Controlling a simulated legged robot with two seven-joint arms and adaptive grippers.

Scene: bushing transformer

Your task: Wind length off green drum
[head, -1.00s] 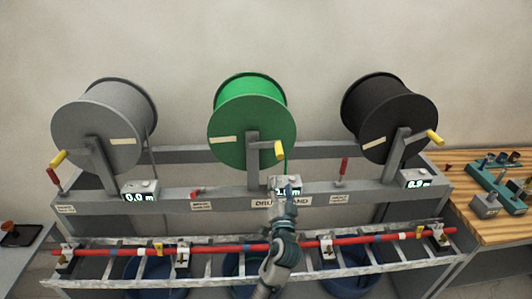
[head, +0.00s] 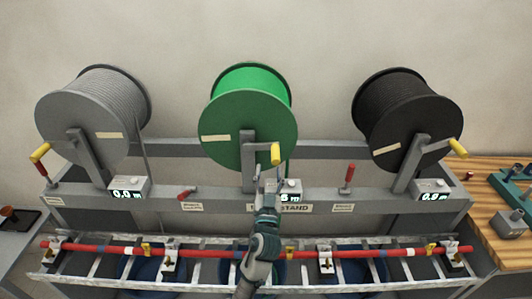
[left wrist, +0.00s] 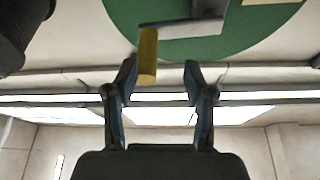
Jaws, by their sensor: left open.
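The green drum (head: 245,130) hangs in the middle of the stand. My left gripper (head: 270,183) is open and empty, just below this handle. In the left wrist view the open fingers (left wrist: 160,78) point at the handle (left wrist: 148,55), which shows by the left fingertip; I cannot tell whether they touch. The green drum face (left wrist: 200,40) fills the top there. A length counter (head: 290,188) under the drum is partly hidden by my gripper. My right gripper is not in view.
A grey drum (head: 85,125) and a black drum (head: 405,120) flank the green one. One red lever (head: 187,192) lies low; another (head: 350,172) stands up. A red bar (head: 210,253) crosses the front rack. A wooden bench (head: 490,215) is at right.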

